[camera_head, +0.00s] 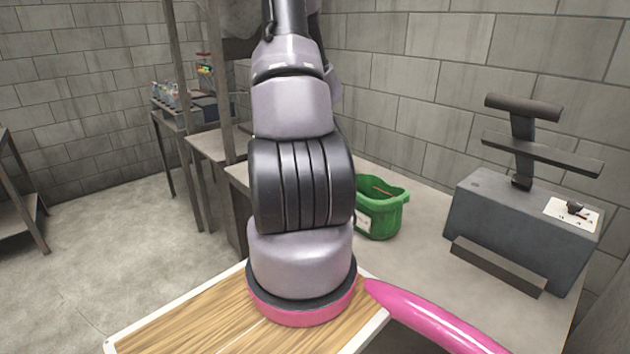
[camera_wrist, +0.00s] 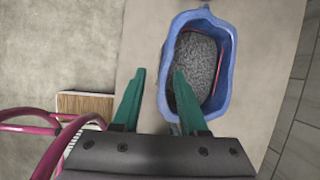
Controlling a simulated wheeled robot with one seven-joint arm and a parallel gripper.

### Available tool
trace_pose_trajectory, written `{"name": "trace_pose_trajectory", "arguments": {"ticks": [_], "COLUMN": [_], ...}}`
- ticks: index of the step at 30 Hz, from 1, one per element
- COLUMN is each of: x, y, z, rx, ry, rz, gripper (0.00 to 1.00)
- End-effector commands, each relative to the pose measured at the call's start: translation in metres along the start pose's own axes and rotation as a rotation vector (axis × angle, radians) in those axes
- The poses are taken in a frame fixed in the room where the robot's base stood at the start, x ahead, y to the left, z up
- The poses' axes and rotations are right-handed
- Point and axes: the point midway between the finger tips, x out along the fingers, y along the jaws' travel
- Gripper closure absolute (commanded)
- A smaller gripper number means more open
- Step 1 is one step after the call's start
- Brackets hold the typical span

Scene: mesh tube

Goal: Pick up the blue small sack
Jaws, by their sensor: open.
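In the wrist view a blue open-topped holder (camera_wrist: 227,27) with a wavy rim stands on the pale surface. It holds a rough grey mass (camera_wrist: 200,65) with a thin red line along its right side. I cannot tell whether the holder or the grey mass is the sack. My gripper (camera_wrist: 159,88) has two teal fingers spread apart with nothing held. The right finger overlaps the holder's opening in the picture; the left finger is left of its rim. Height and contact are unclear. My gripper is not visible in the head view.
In the head view a green bin (camera_head: 381,219) with a reddish item inside stands on the grey counter (camera_head: 430,270), right of my arm. A dark grey machine (camera_head: 510,230) stands farther right. Shelves with small items (camera_head: 170,97) are at the back left.

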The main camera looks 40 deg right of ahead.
Motion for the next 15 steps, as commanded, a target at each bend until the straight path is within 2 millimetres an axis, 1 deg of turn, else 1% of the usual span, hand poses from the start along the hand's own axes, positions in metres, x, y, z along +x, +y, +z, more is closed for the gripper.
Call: {"name": "trace_pose_trajectory", "arguments": {"ticks": [1, 4, 12, 15], "x": [0.006, 0.016, 0.057, 0.065], "y": [-0.007, -0.013, -0.013, -0.014], "z": [-0.009, -0.017, -0.018, -0.018], "rx": [0.037, 0.076, 0.079, 0.077], "ry": [0.013, 0.023, 0.024, 0.022], "rz": [-0.007, -0.015, -0.014, -0.016], "gripper": [0.57, 0.57, 0.57, 0.57]}}
